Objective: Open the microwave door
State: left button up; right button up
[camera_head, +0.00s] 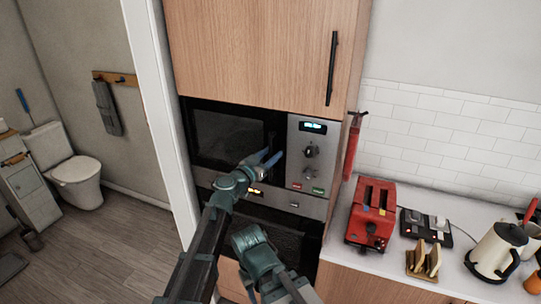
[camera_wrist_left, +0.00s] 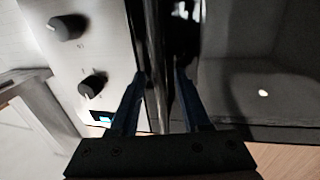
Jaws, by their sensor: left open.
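The microwave is built into a wooden cabinet. Its dark glass door (camera_head: 225,135) looks closed in the head view, with the silver control panel (camera_head: 308,150) to its right. My left gripper (camera_head: 268,157) is open in front of the door's right edge, beside the panel. In the left wrist view, the open fingers of my left gripper (camera_wrist_left: 163,88) stand on either side of a dark upright bar (camera_wrist_left: 158,45), which looks like the door handle. Whether they touch it I cannot tell. The panel's black knobs (camera_wrist_left: 68,27) are to the left.
A dark oven door (camera_head: 268,240) is below the microwave. A red toaster (camera_head: 371,212), a toast rack (camera_head: 424,260) and a kettle (camera_head: 496,250) stand on the right counter. A red object (camera_head: 352,145) hangs on the cabinet side. A toilet (camera_head: 77,175) is far left.

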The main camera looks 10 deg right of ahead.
pick_arm(q)
grip_shut()
dwell(1.3)
